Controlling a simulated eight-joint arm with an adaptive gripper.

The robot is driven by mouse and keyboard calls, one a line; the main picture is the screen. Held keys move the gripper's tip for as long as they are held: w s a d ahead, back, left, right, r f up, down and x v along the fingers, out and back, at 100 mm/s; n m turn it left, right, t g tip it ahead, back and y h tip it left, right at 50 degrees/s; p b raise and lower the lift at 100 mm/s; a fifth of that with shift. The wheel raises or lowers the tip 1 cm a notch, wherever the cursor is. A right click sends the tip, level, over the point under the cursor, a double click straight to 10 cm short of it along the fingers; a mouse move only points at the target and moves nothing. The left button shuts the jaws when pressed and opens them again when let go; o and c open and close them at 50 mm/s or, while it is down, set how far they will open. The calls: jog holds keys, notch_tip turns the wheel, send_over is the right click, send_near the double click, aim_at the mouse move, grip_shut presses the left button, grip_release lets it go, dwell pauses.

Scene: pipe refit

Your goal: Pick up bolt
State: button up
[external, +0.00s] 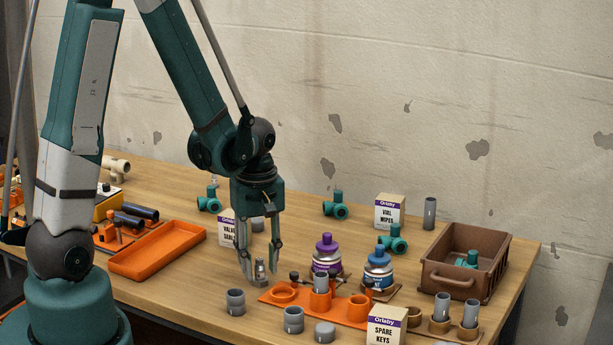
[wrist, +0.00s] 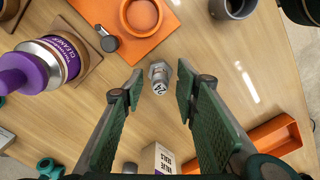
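The bolt (external: 260,270) is a small grey metal piece standing on the wooden table, left of the orange fixture plate. In the wrist view the bolt (wrist: 159,76) shows a hex part and a light, marked face. My gripper (external: 257,254) points down directly over it. Its two fingers are spread apart. In the wrist view the open gripper (wrist: 157,80) has a fingertip on each side of the bolt, with a visible gap to both. The gripper holds nothing.
The orange fixture plate (external: 340,314) with rings lies just right of the bolt. A purple-capped bottle (external: 327,254) and a blue-capped bottle (external: 377,268) stand behind it. A grey pipe fitting (external: 235,302) stands in front. An orange tray (external: 158,250) lies left.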

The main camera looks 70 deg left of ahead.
grip_shut()
jog(key=shift+r, duration=0.1)
jog(key=shift+r+p, duration=1.15)
jog(key=shift+r, duration=3.75)
